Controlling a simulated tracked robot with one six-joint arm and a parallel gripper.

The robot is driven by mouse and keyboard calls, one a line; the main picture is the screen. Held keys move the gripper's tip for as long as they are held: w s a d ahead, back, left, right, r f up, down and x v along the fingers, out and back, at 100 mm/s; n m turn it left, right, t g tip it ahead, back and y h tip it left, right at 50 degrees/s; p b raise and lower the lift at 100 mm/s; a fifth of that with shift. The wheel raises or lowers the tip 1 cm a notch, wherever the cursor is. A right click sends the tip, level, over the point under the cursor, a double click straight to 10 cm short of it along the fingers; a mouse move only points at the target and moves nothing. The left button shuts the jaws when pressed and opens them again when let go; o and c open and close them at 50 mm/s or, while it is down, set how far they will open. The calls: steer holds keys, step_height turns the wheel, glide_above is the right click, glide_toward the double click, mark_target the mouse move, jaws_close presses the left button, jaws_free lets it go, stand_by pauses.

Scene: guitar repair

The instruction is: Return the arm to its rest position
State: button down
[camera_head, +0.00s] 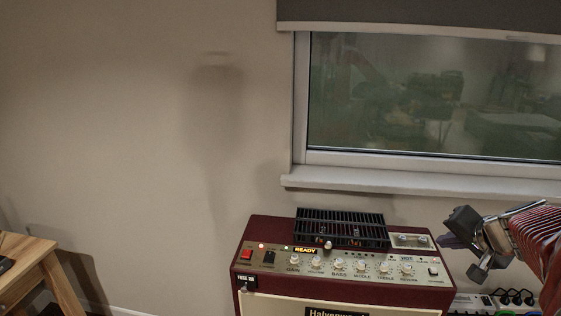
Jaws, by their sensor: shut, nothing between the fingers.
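The dark red amplifier (340,235) stands below the window, its control panel facing me. A small switch (433,271) sits at the right end of the panel; its label and position are too small to read. The panel has a row of pale knobs, a red switch (247,254) at the left and a lit display (305,250) reading READY. My gripper (449,241) is shut and empty, in the air just right of the amplifier's right end and apart from the small switch as far as I can tell. I see no yellow card in this view.
A black grille (342,228) rises from the amplifier's top. A pedal-like box with black knobs (512,297) lies at the lower right, under my arm. A wooden table (28,262) stands at the lower left. The window sill (400,181) juts out behind the amplifier.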

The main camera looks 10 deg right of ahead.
steer(key=s+a+f+n+g+y, duration=0.1)
steer(key=s+a+f+n+g, duration=0.2)
steer(key=a, duration=0.4)
steer(key=s+a+f+g+y, duration=0.1)
steer(key=s+a+f, duration=0.1)
steer(key=s+a, duration=0.4)
steer(key=s+a+r+n, duration=0.1)
steer(key=s+a+n, duration=0.2)
steer(key=a, duration=0.6)
steer(key=s+a+r+n, duration=0.1)
steer(key=s+a+n, duration=0.2)
steer(key=a, duration=0.6)
steer(key=shift+r+n+t, duration=0.3)
steer(key=shift+r+n, duration=0.05)
steer(key=shift+n, duration=0.85)
